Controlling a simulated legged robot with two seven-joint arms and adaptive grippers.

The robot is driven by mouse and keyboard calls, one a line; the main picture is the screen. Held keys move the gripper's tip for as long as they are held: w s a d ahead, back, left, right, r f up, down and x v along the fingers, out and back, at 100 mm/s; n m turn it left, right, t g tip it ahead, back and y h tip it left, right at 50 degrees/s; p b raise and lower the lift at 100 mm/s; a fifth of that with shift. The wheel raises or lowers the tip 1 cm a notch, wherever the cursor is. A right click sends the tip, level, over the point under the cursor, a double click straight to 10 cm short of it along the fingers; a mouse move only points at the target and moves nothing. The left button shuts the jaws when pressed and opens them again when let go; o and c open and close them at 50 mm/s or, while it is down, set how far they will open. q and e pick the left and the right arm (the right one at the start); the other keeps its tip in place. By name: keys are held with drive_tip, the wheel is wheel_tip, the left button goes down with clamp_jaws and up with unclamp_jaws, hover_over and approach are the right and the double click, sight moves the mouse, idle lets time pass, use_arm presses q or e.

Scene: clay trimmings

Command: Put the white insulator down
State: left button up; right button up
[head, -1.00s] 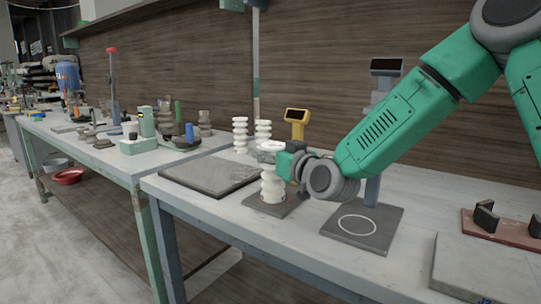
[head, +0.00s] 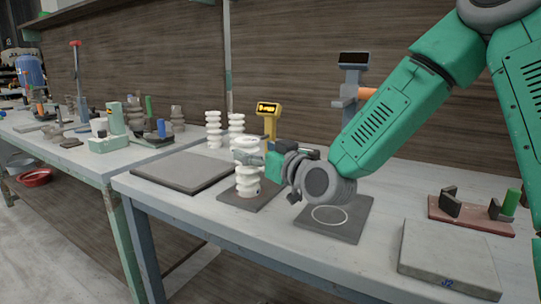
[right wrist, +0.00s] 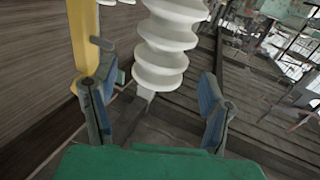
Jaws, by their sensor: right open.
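The white insulator (head: 247,180), a ribbed white column, stands upright on a dark square plate (head: 232,197) near the front edge of the table. My right gripper (right wrist: 155,105) is open, just right of the insulator in the head view, with its palm end (head: 277,165) facing it. In the right wrist view the insulator (right wrist: 163,50) stands ahead of and between the spread fingers, with no visible contact. In the head view the fingers are partly hidden. My left gripper is out of view.
Two more white insulators (head: 213,130) stand behind, beside a yellow display device (head: 267,115). A dark slab (head: 180,172) lies left. A grey block (head: 445,260) lies front right.

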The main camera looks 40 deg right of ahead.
drive_tip(key=s, duration=0.6)
drive_tip(key=shift+s+p, duration=0.35)
drive_tip(key=shift+d+f, duration=0.1)
drive_tip(key=shift+d, duration=0.05)
